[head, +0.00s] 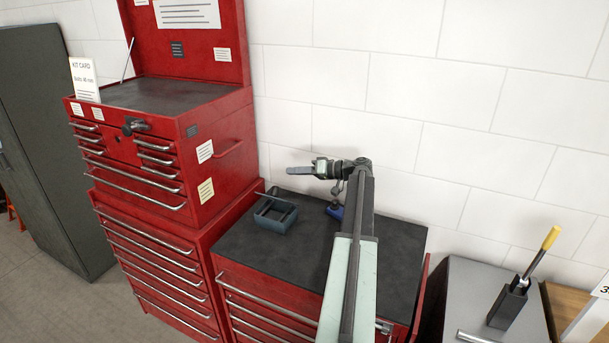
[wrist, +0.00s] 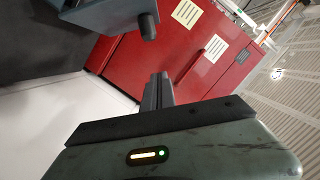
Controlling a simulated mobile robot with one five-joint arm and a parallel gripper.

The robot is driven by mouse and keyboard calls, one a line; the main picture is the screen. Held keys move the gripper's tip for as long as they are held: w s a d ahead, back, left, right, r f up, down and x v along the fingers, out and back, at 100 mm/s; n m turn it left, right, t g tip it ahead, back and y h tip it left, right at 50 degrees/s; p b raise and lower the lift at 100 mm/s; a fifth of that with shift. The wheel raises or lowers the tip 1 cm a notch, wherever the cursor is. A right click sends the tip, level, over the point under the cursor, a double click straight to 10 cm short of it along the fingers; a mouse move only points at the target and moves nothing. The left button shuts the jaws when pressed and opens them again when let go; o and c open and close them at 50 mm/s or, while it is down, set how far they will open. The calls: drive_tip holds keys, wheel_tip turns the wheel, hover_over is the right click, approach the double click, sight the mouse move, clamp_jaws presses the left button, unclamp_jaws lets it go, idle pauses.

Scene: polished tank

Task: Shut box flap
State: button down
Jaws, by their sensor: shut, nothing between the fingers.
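A red tool chest (head: 166,150) at the left has its lid (head: 200,50) standing open, hinged at the back, with a thin stay at its left side. It is the only open lid I can make out. My gripper (head: 290,171) is shut and empty, pointing left above the black top of the lower cabinet. It is apart from the chest, to the right of it and lower than the lid. In the wrist view my closed fingers (wrist: 160,78) point toward a red side panel (wrist: 165,50) bearing pale labels, with a clear gap.
A small blue-grey open bin (head: 275,214) and a blue object (head: 335,212), partly hidden by my arm, are on the black cabinet top (head: 265,250). A white kit card (head: 84,79) stands on the chest's front left edge. A yellow-handled tool (head: 540,250) stands at the right.

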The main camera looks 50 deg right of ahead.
drive_tip(key=w+a+f+b, duration=0.2)
drive_tip(key=f, duration=0.1)
drive_tip(key=shift+a, duration=0.35)
drive_tip(key=shift+s+a+f+b, duration=0.1)
drive_tip(key=shift+a+f+b, duration=0.2)
drive_tip(key=shift+a+b, duration=0.25)
